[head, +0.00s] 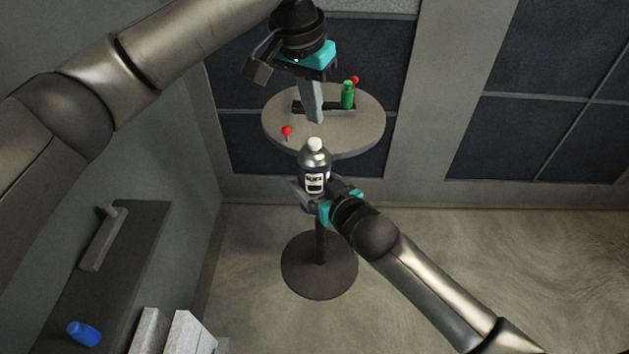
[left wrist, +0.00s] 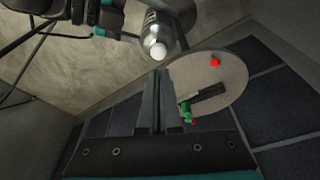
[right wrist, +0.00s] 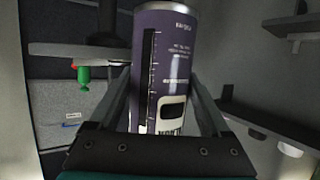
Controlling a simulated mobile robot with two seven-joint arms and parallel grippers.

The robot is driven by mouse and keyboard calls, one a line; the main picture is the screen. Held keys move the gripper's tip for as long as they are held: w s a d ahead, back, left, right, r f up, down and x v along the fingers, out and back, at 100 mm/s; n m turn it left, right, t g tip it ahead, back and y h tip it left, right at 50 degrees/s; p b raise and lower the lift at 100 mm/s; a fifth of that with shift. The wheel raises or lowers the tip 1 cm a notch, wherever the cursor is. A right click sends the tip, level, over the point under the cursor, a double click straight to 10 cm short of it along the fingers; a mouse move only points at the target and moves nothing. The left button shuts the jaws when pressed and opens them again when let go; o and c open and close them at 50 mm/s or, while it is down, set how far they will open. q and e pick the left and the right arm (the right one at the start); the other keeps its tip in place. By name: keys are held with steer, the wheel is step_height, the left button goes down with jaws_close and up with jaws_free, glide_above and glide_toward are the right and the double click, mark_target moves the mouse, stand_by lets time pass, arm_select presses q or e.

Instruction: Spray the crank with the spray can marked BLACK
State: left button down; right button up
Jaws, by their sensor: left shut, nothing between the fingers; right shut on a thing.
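A dark purple spray can (head: 314,168) with a white cap stands upright in my right gripper (head: 323,195), in front of the round table. Its label looks like BLACK but is small. The can fills the middle of the right wrist view (right wrist: 165,50), between the fingers. A dark bar on the table with a green upright handle (head: 348,96) looks like the crank; the green part also shows in the left wrist view (left wrist: 186,112). My left gripper (head: 315,118) is shut and empty, pointing down over the table and hiding part of the bar.
The round grey table (head: 360,130) stands on a pedestal with a dark round base (head: 320,268). Red knobs (head: 287,131) show at its left and back. A dark shelf (head: 115,262) at left carries a blue bottle (head: 84,333) and a grey object. Floor at right is clear.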

arm_select(q)
steer(key=shift+r, duration=0.15)
steer(key=v, duration=1.2)
stand_by(0.8)
